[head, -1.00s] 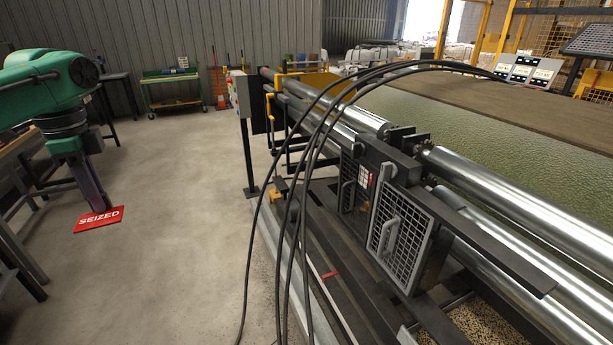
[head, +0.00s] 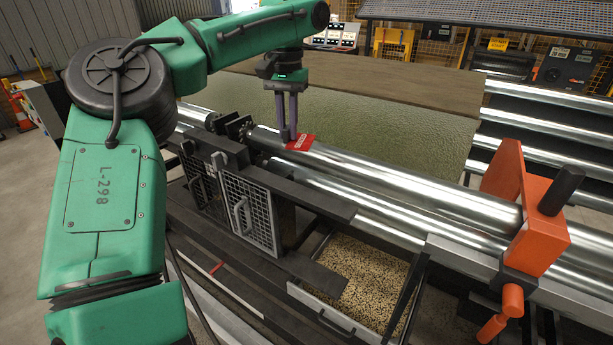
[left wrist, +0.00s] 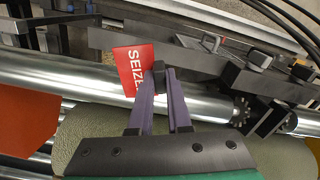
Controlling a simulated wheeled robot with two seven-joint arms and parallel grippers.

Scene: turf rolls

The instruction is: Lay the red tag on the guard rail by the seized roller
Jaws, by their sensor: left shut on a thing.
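The red tag (head: 301,142), lettered SEIZED in the left wrist view (left wrist: 132,68), is held at one edge by my left gripper (head: 288,137). The gripper's purple fingers are shut on it. The tag appears above the upper shiny roller (head: 390,178); I cannot tell whether it touches. A dark flat rail (head: 318,200) runs along the near side of the rollers, apart from the tag in the picture. It also shows beyond the tag in the left wrist view (left wrist: 225,72). No mark shows which roller is seized. My right gripper is out of view.
An orange clamp-like block (head: 545,225) with a black knob stands over the rollers at the right. Mesh guards (head: 255,212) with handles stand below the rail. A tray of granules (head: 365,275) lies beneath. Green turf (head: 350,125) lies behind the rollers.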

